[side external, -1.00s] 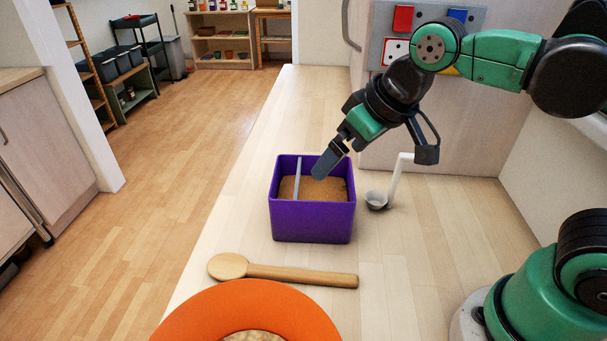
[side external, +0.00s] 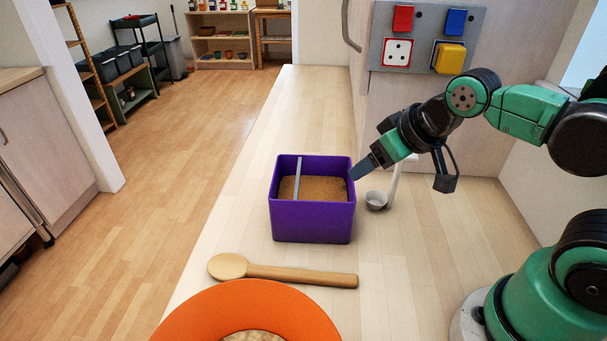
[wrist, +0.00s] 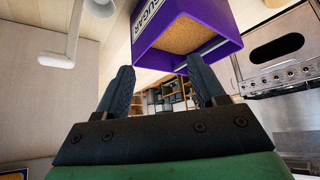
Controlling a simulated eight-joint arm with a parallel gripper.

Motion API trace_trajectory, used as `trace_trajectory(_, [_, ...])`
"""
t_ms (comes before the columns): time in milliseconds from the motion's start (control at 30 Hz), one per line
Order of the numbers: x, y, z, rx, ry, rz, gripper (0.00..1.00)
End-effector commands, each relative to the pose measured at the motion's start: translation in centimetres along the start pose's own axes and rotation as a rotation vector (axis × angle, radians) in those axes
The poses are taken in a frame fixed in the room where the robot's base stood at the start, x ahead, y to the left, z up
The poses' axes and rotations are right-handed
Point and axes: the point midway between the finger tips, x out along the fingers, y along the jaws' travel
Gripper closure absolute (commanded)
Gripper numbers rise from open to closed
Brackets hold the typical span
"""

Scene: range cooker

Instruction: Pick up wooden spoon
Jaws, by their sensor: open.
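The wooden spoon (side external: 290,274) lies flat on the light wooden counter, its round bowl end to the left and its handle to the right. It lies between the purple box and the orange dish in the side view. My gripper (side external: 360,173) is at the right rim of the purple box, well away from the spoon. In the wrist view my gripper (wrist: 161,80) shows two dark fingers apart with nothing between them. The spoon is not visible in the wrist view.
The purple box (side external: 311,222), labelled sugar in the wrist view (wrist: 186,15), holds brown grains and a pale divider. A white ladle (side external: 376,200) lies to its right. An orange dish (side external: 190,318) stands at the front. The counter right of the spoon (side external: 400,270) is clear.

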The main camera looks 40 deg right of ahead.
Motion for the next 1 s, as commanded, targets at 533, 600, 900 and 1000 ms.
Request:
trace_trajectory(533, [-4.1, -1.4, -3.2, -0.074, -0.062, -0.030, 0.37])
trace_trajectory(600, [-4.1, -2.5, -3.4, -0.144, -0.121, -0.056, 0.37])
trace_trajectory(900, [-4.2, -8.4, -3.3, -0.496, -0.397, -0.171, 0.37])
trace_trajectory(1000, [-4.3, -10.7, -2.9, -0.637, -0.503, -0.211, 0.37])
